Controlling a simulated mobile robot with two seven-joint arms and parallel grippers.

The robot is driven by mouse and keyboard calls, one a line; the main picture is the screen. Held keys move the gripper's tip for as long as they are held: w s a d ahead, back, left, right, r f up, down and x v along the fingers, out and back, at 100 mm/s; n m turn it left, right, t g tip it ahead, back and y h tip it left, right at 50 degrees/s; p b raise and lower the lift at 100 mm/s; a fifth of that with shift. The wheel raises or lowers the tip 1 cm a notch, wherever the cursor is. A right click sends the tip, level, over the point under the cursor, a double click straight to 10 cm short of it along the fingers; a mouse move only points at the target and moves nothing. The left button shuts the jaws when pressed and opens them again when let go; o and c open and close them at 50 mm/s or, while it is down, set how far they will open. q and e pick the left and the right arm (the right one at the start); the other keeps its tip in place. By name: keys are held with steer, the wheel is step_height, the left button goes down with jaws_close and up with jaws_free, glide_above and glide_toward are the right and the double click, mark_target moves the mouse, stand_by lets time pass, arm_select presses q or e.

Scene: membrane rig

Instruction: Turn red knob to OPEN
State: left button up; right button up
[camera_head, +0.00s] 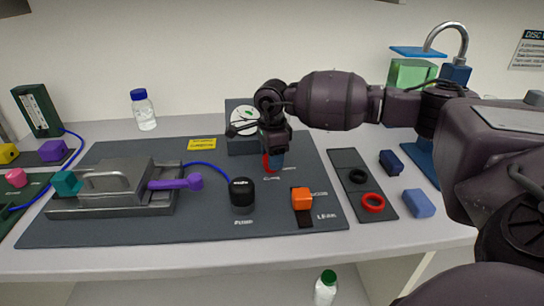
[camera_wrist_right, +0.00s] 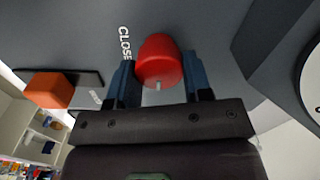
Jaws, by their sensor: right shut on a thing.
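The red knob (camera_wrist_right: 160,58) is on the dark panel and sits between the two blue fingers of my right gripper (camera_wrist_right: 158,66) in the right wrist view. The gripper is shut on it. A small pale mark shows on the knob's near edge, and the printed word CLOSE (camera_wrist_right: 124,43) is beside it. No OPEN label can be read. In the head view, only a red edge of the knob (camera_head: 267,163) shows beside my right gripper (camera_head: 275,158), which hides the rest. My left gripper is not in view.
A black round knob (camera_head: 242,192) and an orange block (camera_head: 302,199) stand in front of the gripper. A metal device with a purple lever (camera_head: 175,183) is at left. A white gauge (camera_head: 243,117) stands just behind. A red ring (camera_head: 373,203) lies on the right tray.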

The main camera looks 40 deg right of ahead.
steer(key=o, duration=0.9)
step_height(320, 180, up, 9)
steer(key=shift+r+p, duration=0.15)
steer(key=shift+p, duration=0.3)
steer(key=shift+r, duration=0.8)
steer(key=shift+f, duration=0.1)
